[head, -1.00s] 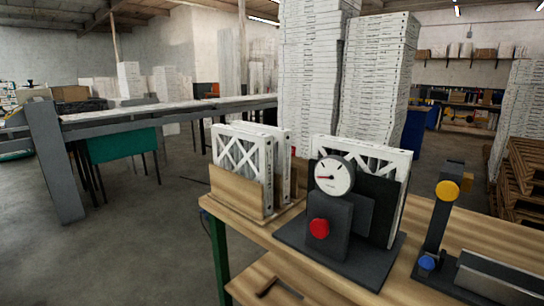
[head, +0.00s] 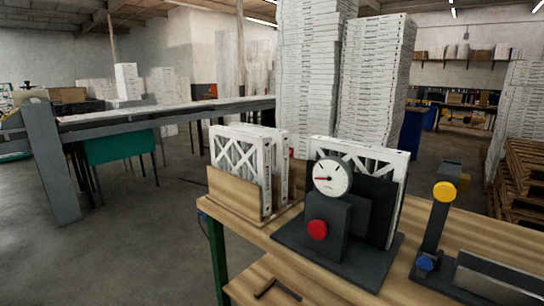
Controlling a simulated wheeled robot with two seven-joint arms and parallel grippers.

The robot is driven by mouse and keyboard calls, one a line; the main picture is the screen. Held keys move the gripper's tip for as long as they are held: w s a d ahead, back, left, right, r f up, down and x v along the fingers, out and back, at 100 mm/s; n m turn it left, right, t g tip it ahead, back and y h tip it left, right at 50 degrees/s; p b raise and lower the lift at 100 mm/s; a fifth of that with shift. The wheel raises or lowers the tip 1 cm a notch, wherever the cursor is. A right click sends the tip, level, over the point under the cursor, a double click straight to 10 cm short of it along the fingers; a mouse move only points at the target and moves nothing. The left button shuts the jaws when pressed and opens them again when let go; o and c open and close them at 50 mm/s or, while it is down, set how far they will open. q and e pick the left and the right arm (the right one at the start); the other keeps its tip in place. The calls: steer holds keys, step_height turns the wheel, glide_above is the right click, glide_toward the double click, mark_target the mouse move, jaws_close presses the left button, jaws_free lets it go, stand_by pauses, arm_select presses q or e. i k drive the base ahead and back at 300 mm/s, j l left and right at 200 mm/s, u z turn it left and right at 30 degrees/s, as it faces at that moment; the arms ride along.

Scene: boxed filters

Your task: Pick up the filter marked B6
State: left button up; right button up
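Several white-framed filters (head: 234,156) stand upright in a wooden rack (head: 236,192) on the left part of the workbench. Another white-framed filter (head: 398,160) stands upright in a dark test stand (head: 345,245) with a round gauge (head: 332,178) and a red button (head: 318,229). Small print runs along the filter edges, but it is too small to read, so I cannot tell which one is B6. Neither of my grippers shows in the head view.
The wooden workbench (head: 255,232) has a dark post device with a yellow knob (head: 445,191) and a blue knob (head: 424,263) at right. Tall stacks of white boxes (head: 375,90) stand behind. A long grey table (head: 165,111) is at left, with open floor before it.

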mark_target(246, 155)
steer(key=i+j+z, duration=0.2)
steer(key=i+j, duration=0.25)
steer(key=i, duration=0.2)
steer(key=i+j+z, duration=0.2)
steer(key=i+j, duration=0.35)
steer(key=i+j+z, duration=0.25)
steer(key=i+j, duration=0.35)
steer(key=i+j+z, duration=0.2)
steer(key=i+j, duration=0.3)
steer(key=j, duration=0.3)
